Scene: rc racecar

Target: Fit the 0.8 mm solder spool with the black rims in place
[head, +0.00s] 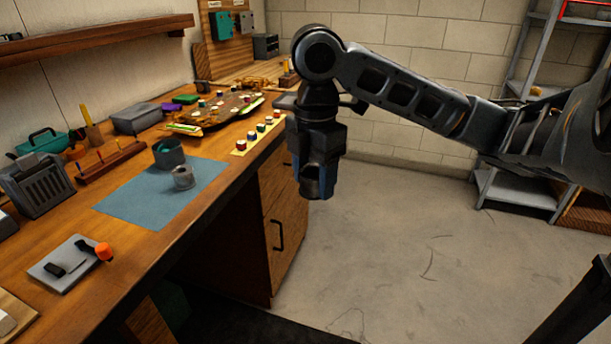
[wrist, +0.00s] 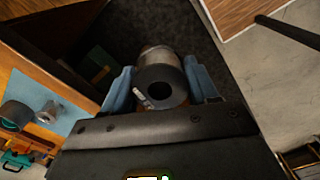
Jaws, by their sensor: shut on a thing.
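My gripper (head: 313,182) hangs over the floor in front of the bench, to the right of the blue mat. In the wrist view its two light blue fingers (wrist: 162,88) are shut on a solder spool (wrist: 155,75). The spool has a dark rim with a round hole facing the camera, and silvery wire behind it. A small pale mark sits on the rim; no size can be read. A grey plate (head: 52,272) with a dark piece and an orange-tipped post (head: 103,252) lies at the bench's near left. I cannot tell whether it is the spool's holder.
On the blue mat (head: 135,203) stand a dark greenish round container (head: 168,153) and a small grey spool-like piece (head: 183,178). Behind are a wooden rack (head: 110,163), a dark slotted box (head: 38,185) and a curved board (head: 215,112). The mat's front part is clear.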

